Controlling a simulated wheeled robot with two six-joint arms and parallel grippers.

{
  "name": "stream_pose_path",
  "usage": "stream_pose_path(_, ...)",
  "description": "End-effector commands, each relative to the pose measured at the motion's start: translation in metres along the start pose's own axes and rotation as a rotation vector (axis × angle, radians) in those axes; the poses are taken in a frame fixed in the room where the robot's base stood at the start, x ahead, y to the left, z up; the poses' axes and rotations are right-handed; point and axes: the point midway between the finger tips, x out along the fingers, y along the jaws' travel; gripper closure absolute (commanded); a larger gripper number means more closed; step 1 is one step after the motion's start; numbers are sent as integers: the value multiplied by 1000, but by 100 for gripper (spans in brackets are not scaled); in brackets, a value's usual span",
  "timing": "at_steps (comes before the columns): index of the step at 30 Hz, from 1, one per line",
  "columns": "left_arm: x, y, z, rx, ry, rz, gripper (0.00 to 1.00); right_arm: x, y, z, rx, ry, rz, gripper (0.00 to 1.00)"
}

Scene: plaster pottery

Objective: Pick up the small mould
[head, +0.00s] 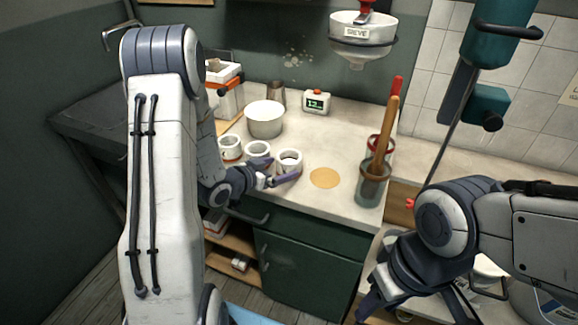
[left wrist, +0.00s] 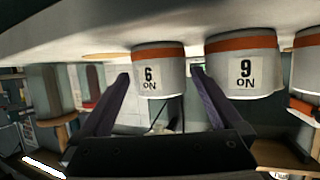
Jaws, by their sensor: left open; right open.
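Three white cylindrical moulds stand in a row on the counter. The right-hand mould (head: 289,157) is in front of my left gripper (head: 282,170); the middle mould (head: 257,149) and left mould (head: 230,147) stand beside it. The left wrist view is upside down. There the right-hand mould (left wrist: 158,62), with an orange band and a label like "6 ON", shows between the open fingers and looks narrower than the neighbour marked "9 ON" (left wrist: 240,62). Whether the fingers reach around it is unclear. My right gripper (head: 372,302) is low at the bottom, open and empty, partly hidden by its arm.
A white bowl (head: 265,120), a metal cup (head: 276,94) and a timer (head: 317,102) stand behind the moulds. A tan disc (head: 325,178) lies to their right, then a jar (head: 370,188) with wooden tools. A sieve hopper (head: 362,42) hangs above.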

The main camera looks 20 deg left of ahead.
Motion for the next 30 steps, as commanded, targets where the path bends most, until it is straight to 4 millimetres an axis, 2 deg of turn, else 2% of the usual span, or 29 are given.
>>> stream_pose_path(9,43,2,3,2,-1,3,0,-10,-1,0,0,0,0,50)
stream_pose_path(18,50,1,4,0,-1,0,0,-10,-1,0,0,0,0,50)
stream_pose_path(19,50,1,4,0,-1,0,4,-10,-1,0,0,0,0,50)
stream_pose_path(23,50,1,3,1,-1,0,54,-10,-1,0,0,0,0,50)
stream_pose_path(24,50,1,3,1,-1,0,69,-10,-1,0,0,0,0,50)
stream_pose_path(26,49,1,3,1,-1,0,92,-10,-1,0,0,0,0,50)
stream_pose_path(30,49,1,2,2,2,0,94,-10,-1,0,0,0,0,50)
